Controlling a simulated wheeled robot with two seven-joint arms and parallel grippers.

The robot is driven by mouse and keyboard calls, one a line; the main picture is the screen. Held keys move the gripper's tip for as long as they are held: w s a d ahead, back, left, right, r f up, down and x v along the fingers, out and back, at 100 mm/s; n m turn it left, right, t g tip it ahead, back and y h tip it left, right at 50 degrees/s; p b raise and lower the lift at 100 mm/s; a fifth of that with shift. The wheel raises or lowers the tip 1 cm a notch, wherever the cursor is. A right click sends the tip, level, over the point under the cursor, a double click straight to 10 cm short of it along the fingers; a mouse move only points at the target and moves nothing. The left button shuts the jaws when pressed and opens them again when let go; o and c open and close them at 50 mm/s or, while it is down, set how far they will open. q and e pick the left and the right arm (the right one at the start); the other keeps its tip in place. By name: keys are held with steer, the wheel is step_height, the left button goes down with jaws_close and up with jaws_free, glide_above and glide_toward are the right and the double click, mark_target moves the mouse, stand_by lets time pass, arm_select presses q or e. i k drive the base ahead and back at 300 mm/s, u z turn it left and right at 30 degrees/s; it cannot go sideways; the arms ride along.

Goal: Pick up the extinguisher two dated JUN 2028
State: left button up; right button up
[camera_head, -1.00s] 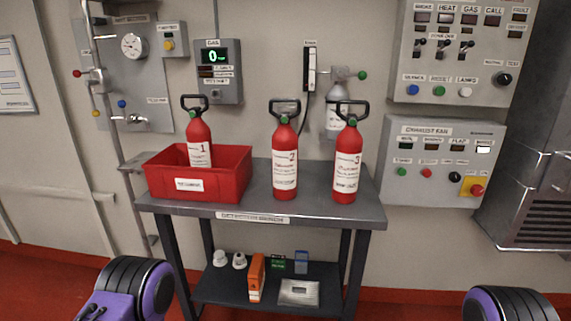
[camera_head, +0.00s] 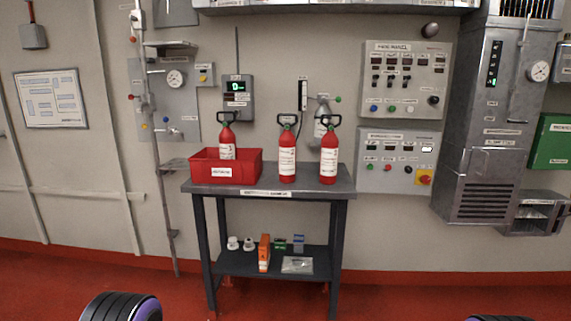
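Extinguisher two (camera_head: 287,155) is red with a white label and a black handle. It stands upright on the grey bench (camera_head: 325,187), in the middle of three; its number 2 was readable in the earlier frame. Extinguisher three (camera_head: 328,158) stands upright just right of it. Extinguisher one (camera_head: 227,142) stands in a red bin (camera_head: 240,170) on the left of the bench. The date print is too small to read. Only purple and black parts of my arms show at the bottom edge; neither gripper is in view.
Wall panels with switches (camera_head: 400,75) and a grey gas display (camera_head: 239,97) hang behind the bench. A large grey unit (camera_head: 490,130) stands right. Red floor in front of the bench is clear.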

mark_target(287, 142)
steer(key=z, duration=0.55)
steer(key=i, duration=0.6)
steer(key=z, duration=0.7)
steer(key=i, duration=1.1)
steer(key=u, duration=1)
steer(key=i, duration=0.65)
steer(key=u, duration=0.75)
